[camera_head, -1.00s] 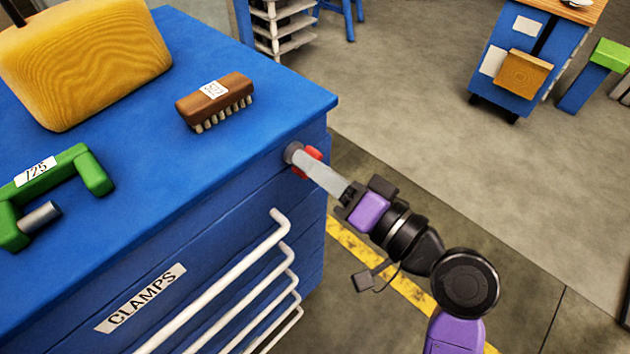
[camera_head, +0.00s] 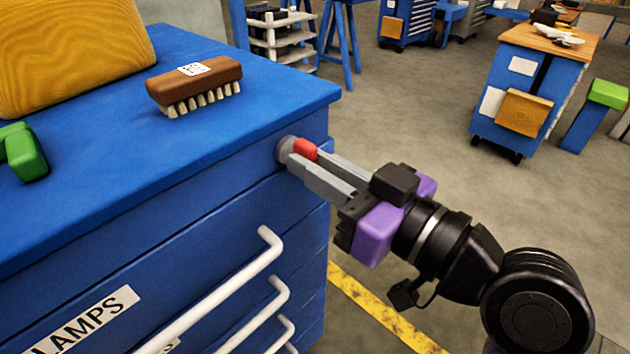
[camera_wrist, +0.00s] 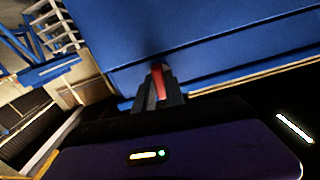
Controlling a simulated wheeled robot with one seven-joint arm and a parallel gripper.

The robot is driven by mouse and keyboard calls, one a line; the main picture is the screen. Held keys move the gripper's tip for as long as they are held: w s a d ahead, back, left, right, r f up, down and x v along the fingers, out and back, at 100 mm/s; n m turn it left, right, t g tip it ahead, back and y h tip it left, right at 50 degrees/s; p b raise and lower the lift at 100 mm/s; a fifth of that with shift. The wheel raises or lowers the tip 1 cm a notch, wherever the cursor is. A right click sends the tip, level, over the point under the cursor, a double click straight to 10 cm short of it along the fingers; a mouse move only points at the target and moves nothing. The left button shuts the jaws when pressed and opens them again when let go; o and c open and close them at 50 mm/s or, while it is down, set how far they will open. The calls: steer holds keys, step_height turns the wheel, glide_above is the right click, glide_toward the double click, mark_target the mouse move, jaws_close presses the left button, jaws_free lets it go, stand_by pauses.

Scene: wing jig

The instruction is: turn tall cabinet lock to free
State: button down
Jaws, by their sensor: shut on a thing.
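The blue cabinet (camera_head: 200,215) with white drawer handles fills the left of the head view. Its lock (camera_head: 286,148) is a round grey boss near the top right corner of the front, with a red handle (camera_head: 305,149). My gripper (camera_head: 302,163) reaches the lock from the right, its two grey fingers shut on the red handle. In the wrist view the red handle (camera_wrist: 158,82) stands between the dark fingers (camera_wrist: 158,95), against the blue cabinet front. The fingers partly hide the handle and boss.
A brown brush (camera_head: 195,85), a yellow block (camera_head: 70,55) and a green clamp (camera_head: 22,152) lie on the cabinet top. White drawer handles (camera_head: 225,285) stick out below the lock. The floor to the right is open, with a blue wheeled cabinet (camera_head: 510,100) farther back.

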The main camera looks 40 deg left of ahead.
steer(key=shift+f+n+b, duration=0.1)
steer(key=shift+n+b, duration=0.4)
steer(key=c, duration=1.4)
jaws_free()
steer(key=d, duration=0.7)
steer(key=shift+s+d, duration=0.3)
steer(key=shift+d, duration=0.05)
